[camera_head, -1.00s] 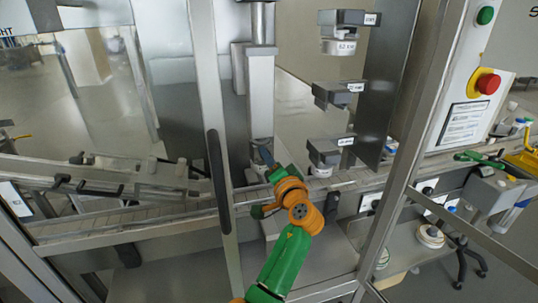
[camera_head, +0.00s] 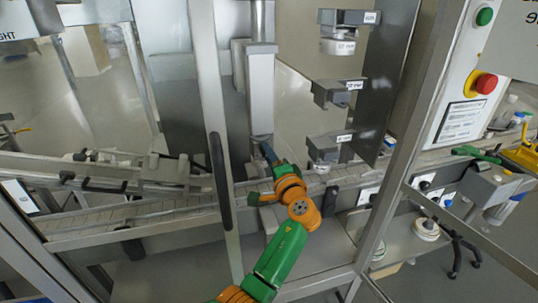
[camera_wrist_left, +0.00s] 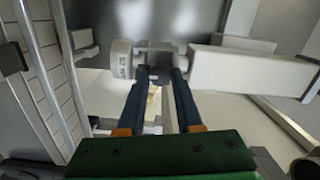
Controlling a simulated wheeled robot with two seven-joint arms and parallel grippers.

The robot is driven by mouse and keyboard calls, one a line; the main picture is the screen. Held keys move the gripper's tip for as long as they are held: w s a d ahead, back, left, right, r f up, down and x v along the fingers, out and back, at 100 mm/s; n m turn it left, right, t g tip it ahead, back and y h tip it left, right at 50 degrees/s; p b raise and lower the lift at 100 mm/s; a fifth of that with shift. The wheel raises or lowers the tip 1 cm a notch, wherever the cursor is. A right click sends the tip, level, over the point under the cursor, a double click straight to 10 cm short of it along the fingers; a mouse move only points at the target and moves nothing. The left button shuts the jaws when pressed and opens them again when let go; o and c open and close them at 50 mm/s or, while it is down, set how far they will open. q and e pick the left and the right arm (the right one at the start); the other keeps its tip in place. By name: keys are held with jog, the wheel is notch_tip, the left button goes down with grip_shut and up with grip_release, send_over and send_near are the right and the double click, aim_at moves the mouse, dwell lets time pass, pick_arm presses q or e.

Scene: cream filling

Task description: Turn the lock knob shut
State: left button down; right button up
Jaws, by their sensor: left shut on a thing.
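My left gripper (camera_head: 268,154) reaches up from the bottom of the head view to the foot of the grey vertical column. In the left wrist view my left gripper (camera_wrist_left: 161,72) has its two dark fingers closed on a small dark grey part, which I take for the lock knob (camera_wrist_left: 160,58). The knob sits between a white labelled round piece on the left and a long white block on the right. In the head view the knob cannot be made out behind the fingers. My right gripper is not in view.
The column (camera_head: 262,95) rises just behind the gripper. A metal door post with a dark handle (camera_head: 220,168) stands close on its left. Labelled filling heads (camera_head: 322,146) hang on the right. The conveyor (camera_head: 130,216) runs along below. A red emergency button (camera_head: 486,83) is at the right.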

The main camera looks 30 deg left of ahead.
pick_arm(q)
jog(key=c, duration=0.6)
grip_release()
jog(key=b+v, duration=0.2)
jog(key=v, duration=0.5)
